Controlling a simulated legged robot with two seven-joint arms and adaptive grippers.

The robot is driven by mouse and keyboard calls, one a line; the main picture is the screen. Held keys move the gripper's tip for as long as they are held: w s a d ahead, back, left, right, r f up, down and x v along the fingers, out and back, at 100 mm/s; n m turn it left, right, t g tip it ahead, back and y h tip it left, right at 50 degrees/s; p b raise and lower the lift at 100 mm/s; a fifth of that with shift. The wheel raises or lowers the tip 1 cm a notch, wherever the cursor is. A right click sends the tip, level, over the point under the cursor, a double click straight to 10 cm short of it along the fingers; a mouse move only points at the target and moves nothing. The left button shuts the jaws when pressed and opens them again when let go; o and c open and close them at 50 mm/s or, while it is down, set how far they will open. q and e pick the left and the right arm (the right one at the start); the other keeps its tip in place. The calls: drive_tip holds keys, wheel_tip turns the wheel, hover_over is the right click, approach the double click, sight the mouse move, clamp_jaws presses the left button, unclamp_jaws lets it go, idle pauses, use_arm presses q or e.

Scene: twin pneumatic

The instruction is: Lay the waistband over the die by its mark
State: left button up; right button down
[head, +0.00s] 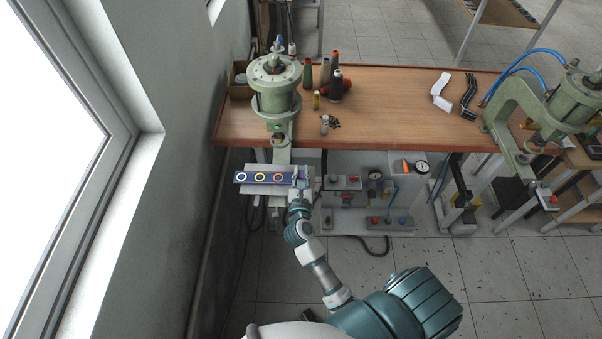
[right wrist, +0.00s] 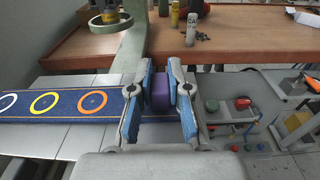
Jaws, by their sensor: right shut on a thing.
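The waistband (head: 248,177) is a dark blue strip with a white, a yellow and an orange ring. It lies flat across the pale plate (head: 262,191) below the left press (head: 275,92). It also shows in the right wrist view (right wrist: 62,105), running off the left edge. My right gripper (head: 300,178) is at the strip's right end, shut on a purple piece (right wrist: 160,91) that appears to belong to the waistband. I cannot tell the die apart from the plate under the strip. My left gripper is not in view.
The wooden bench (head: 390,110) holds thread spools (head: 336,85) and small dark pieces. A second press (head: 545,110) with blue hoses stands at the right. A control unit with buttons and gauges (head: 375,178) is right of my gripper. A wall closes off the left.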

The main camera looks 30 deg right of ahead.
drive_tip(key=shift+f, duration=0.25)
drive_tip(key=c, duration=1)
unclamp_jaws()
drive_tip(key=shift+c, duration=0.2)
drive_tip(key=v, duration=1.2)
drive_tip(key=shift+a+r, duration=0.1)
